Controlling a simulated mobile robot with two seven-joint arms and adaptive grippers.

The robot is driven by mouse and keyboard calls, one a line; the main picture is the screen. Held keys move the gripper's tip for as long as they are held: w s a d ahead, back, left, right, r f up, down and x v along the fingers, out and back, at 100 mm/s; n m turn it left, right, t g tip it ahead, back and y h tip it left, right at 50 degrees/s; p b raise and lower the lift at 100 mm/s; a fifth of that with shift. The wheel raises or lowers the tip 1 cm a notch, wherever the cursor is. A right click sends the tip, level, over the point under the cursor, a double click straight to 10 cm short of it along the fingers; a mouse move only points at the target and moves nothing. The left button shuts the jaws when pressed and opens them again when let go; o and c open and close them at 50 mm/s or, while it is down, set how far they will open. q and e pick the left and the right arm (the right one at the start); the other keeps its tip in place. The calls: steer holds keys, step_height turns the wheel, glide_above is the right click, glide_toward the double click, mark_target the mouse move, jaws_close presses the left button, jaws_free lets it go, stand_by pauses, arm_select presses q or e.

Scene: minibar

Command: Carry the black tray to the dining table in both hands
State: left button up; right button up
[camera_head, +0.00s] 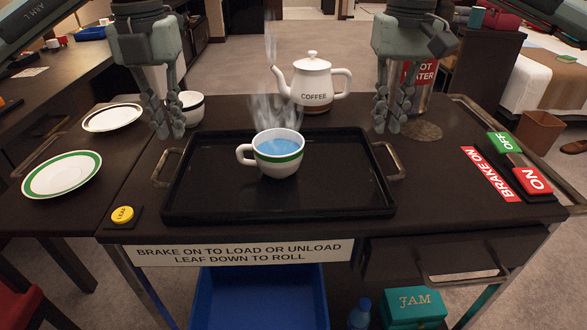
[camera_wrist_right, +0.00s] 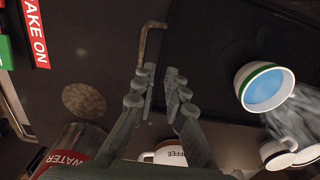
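The black tray (camera_head: 330,199) lies flat on the dark cart top, with a metal handle at its left end (camera_head: 166,167) and its right end (camera_head: 389,161). A white cup with a green band (camera_head: 276,160) stands upright on the tray, holding steaming blue liquid. My left gripper (camera_head: 168,127) is open and empty above and behind the left handle. My right gripper (camera_head: 388,124) is open and empty above and behind the right handle. The right wrist view shows a narrow gap between its fingertips (camera_wrist_right: 159,82), close to that handle (camera_wrist_right: 150,38). Which table is the dining table is unclear.
A white coffee pot (camera_head: 312,80) and water canister (camera_head: 419,73) stand behind the tray. Two plates (camera_head: 62,173) lie left. The yellow LEAF button (camera_head: 122,214) and brake panel (camera_head: 506,172) flank the tray. Open floor lies behind.

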mark_target(179, 165)
arm_select(q)
steer(key=shift+a+f, duration=0.15)
arm_select(e)
steer(key=shift+w+a+f, duration=0.1)
steer(key=shift+a+f, duration=0.05)
arm_select(q)
steer(key=shift+f, duration=0.1)
arm_select(e)
steer(key=shift+f, duration=0.1)
